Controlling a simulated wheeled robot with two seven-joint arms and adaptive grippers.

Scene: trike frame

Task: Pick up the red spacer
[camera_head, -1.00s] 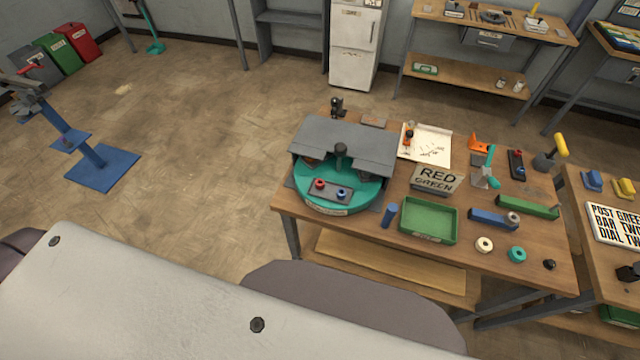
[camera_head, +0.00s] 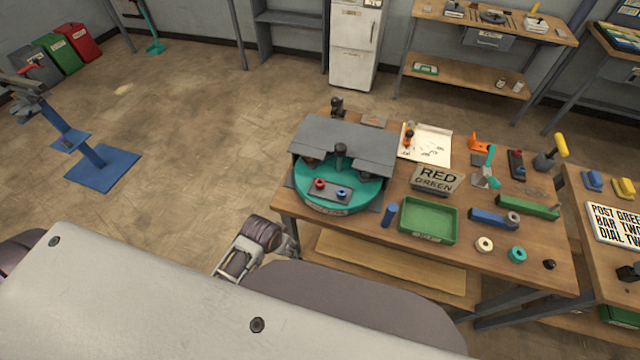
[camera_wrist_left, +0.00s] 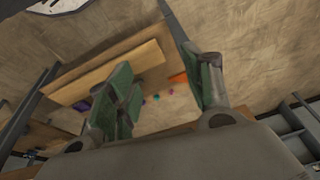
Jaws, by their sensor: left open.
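The red spacer (camera_head: 320,183) appears as a small red ring-like part at the left end of a dark plate (camera_head: 331,190). The plate lies on the teal turntable (camera_head: 309,199) on the workbench, with a similar blue part (camera_head: 342,194) at its right end. My left wrist shows at the bench's front left corner, below and left of the turntable; its fingertips are not clear there. In the left wrist view my left gripper (camera_wrist_left: 165,75) is open, green pads apart, with nothing between them. I cannot make out the red spacer in that view. My right gripper is not in view.
A grey cover (camera_head: 345,140) stands over the back of the turntable. A blue cylinder (camera_head: 389,215) and a green tray (camera_head: 428,222) stand to its right.

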